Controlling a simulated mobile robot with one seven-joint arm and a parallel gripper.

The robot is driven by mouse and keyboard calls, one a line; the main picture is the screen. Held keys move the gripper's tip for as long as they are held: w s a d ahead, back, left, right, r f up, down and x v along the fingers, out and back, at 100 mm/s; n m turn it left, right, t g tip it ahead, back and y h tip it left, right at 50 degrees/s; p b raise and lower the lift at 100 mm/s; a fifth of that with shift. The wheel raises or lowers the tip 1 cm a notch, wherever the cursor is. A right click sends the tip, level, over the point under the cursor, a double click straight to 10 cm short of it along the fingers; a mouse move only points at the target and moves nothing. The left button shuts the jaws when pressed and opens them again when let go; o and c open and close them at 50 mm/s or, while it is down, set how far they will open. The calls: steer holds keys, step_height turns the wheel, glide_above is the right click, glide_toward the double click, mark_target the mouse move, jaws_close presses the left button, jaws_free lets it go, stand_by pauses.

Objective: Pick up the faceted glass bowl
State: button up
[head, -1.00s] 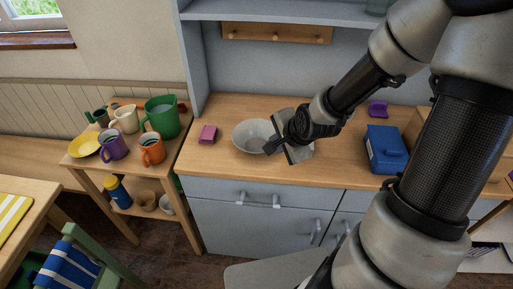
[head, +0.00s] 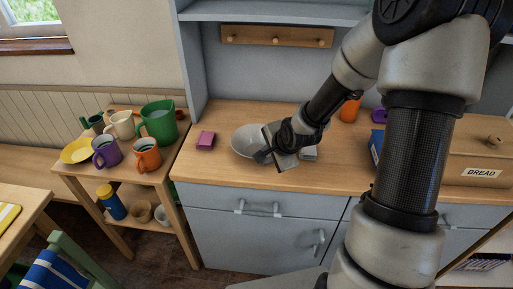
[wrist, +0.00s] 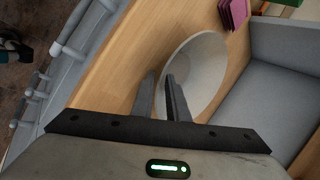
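The pale grey bowl (head: 246,140) is on the wooden counter in the head view, just left of my gripper (head: 261,157), which covers its right part. In the wrist view the bowl (wrist: 205,72) shows its pale inside. The two fingers of my gripper (wrist: 160,80) are close together there at the bowl's near-left rim, one outside and one over the inside. They look shut on the rim with a narrow gap. The exact contact is hard to see. I cannot tell whether the bowl is raised.
A pink block (head: 206,140) lies left of the bowl. A blue container (head: 376,147), an orange object (head: 350,109) and a bread bin (head: 482,158) are to the right. A side table with several mugs (head: 147,153) stands left. A shelf (head: 270,12) overhangs the counter.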

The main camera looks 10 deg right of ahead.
steer(key=shift+c, duration=0.4)
jaws_close()
step_height(320, 180, up, 10)
steer(key=p, duration=0.4)
steer(key=shift+r, duration=0.1)
